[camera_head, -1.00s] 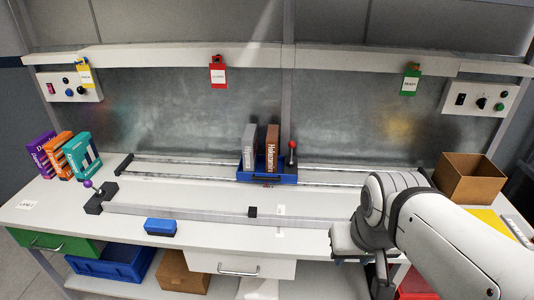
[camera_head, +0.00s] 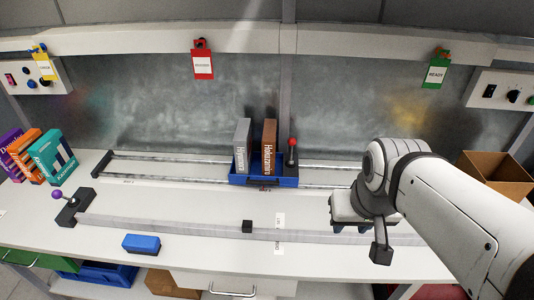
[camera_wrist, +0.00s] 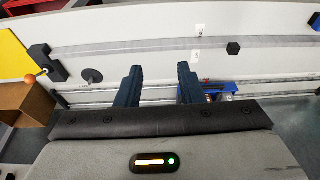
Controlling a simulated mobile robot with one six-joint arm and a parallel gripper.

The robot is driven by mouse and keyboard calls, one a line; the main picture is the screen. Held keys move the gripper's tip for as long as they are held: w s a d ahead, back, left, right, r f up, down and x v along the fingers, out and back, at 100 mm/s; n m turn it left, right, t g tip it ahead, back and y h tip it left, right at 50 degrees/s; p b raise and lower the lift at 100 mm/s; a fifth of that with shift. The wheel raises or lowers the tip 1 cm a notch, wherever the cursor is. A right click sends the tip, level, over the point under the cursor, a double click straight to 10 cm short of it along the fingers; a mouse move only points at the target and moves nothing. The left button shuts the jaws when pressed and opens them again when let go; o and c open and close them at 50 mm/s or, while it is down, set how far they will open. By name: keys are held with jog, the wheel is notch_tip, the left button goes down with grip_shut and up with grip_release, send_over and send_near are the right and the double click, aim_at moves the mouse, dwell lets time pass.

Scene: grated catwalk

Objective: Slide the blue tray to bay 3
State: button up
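The blue tray (camera_head: 264,181) sits on the rails at the back of the bench, near the middle. It holds a grey box (camera_head: 243,140) and a brown box (camera_head: 269,143), both upright. A lever with a red knob (camera_head: 292,150) stands at its right end. My gripper (camera_wrist: 157,70) is open and empty, fingers apart. In the head view it is right of the tray and nearer the front, apart from it. Part of the tray (camera_wrist: 222,88) shows beside the right finger in the wrist view. I cannot read which label marks bay 3.
A front rail (camera_head: 180,226) carries a small black block (camera_head: 247,226). A purple-knobbed lever (camera_head: 66,204) stands at its left end. A blue block (camera_head: 141,243) lies in front. Several upright boxes (camera_head: 45,157) stand left; an open brown carton (camera_head: 495,176) stands right.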

jog(key=w+a+f+g+y+b, duration=0.3)
jog(key=w+a+f+y+b, duration=0.2)
jog(key=a+f+b, duration=0.3)
jog(key=m+t+y+b, duration=0.5)
jog(key=t+y+b, duration=0.2)
jog(key=y+b, duration=0.55)
send_near(267, 183)
jog(key=a, duration=0.1)
jog(key=a+h+b, duration=0.1)
jog(key=shift+w+a+r, duration=0.1)
jog(key=shift+w+a, duration=0.1)
jog(key=shift+a, duration=0.05)
jog(key=shift+w+a, duration=0.15)
jog(key=shift+w, duration=0.1)
jog(key=x, duration=0.7)
jog(key=shift+a, duration=0.1)
grip_shut()
